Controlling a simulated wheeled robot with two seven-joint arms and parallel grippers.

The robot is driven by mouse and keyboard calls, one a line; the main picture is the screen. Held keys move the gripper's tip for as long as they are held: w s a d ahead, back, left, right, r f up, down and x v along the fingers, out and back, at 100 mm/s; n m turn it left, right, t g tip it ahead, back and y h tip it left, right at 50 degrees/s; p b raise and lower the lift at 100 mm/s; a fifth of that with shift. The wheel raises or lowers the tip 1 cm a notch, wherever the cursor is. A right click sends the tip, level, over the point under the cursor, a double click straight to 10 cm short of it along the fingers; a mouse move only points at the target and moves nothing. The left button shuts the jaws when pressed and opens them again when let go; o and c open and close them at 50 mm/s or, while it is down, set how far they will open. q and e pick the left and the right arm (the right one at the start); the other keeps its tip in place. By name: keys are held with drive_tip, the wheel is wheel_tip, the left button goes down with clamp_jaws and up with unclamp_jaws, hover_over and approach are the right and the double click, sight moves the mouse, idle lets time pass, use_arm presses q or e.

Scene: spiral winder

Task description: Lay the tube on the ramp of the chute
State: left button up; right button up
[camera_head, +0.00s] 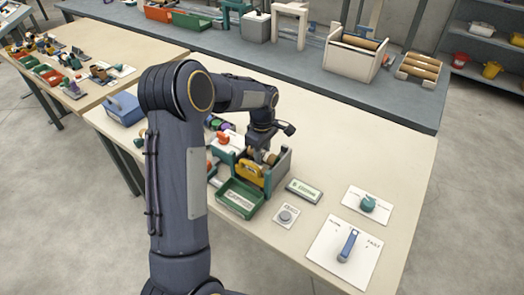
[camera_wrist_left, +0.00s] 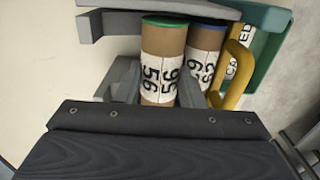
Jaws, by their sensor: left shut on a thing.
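My left gripper (camera_head: 262,152) reaches down into the grey and green chute (camera_head: 283,163) on the near table. In the left wrist view its fingers (camera_wrist_left: 158,88) are shut on a brown cardboard tube (camera_wrist_left: 163,45) with a green end cap and a white number label. The yellow part (camera_head: 250,175) also shows in the head view, at the chute's front. Whether the held tube touches the ramp is hidden. My right gripper is not in view.
A green tray (camera_head: 240,194) sits in front of the chute. A labelled plate (camera_head: 303,191), a grey knob (camera_head: 287,215), a teal knob (camera_head: 367,204) and a blue lever (camera_head: 348,244) are to the right. A blue box (camera_head: 124,108) stands at the left.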

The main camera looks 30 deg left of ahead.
use_arm(q)
drive_tip(key=shift+f, duration=0.1)
drive_tip(key=o, duration=0.8)
drive_tip(key=shift+o, duration=0.8)
drive_tip(key=shift+f, duration=0.15)
drive_tip(key=shift+s, duration=0.1)
